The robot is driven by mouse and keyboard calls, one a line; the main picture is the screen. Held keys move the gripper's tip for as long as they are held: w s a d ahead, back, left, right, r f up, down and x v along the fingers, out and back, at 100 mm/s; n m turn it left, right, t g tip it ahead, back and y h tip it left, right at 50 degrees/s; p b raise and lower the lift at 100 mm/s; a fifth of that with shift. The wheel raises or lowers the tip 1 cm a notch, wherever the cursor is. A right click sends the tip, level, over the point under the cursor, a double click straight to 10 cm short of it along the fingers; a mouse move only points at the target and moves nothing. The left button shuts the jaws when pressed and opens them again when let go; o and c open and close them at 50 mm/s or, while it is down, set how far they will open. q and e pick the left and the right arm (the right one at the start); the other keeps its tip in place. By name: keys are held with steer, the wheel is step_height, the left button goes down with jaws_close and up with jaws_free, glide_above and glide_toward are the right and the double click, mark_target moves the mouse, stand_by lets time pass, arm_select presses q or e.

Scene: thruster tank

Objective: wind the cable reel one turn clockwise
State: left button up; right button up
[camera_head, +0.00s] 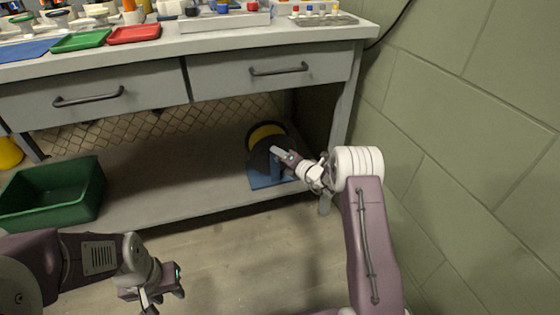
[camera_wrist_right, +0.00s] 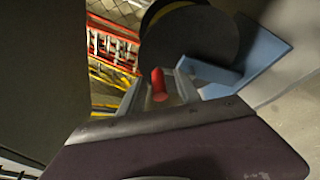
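The cable reel (camera_head: 266,134), a dark disc with a yellow part behind it on a blue stand (camera_head: 262,181), sits on the lower shelf under the bench. In the right wrist view, the dark reel disc (camera_wrist_right: 190,40) fills the upper middle, with its blue stand (camera_wrist_right: 262,62) to the right. A red crank handle (camera_wrist_right: 158,84) points toward the camera. My right gripper (camera_head: 280,153) is at the reel's front, its fingers on either side of the red handle; whether they grip it is unclear. My left gripper (camera_head: 163,291) is empty above the floor, fingers apart, away from the reel.
A green bin (camera_head: 52,196) stands at the left of the lower shelf (camera_head: 160,180). Two drawers with handles (camera_head: 278,70) hang above the reel. A bench leg (camera_head: 345,100) and a green block wall (camera_head: 460,130) are close to my right arm. The shelf between bin and reel is clear.

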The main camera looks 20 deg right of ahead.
steer(key=shift+w+a, duration=0.1)
steer(key=shift+w, duration=0.05)
jaws_close()
stand_by(1.4)
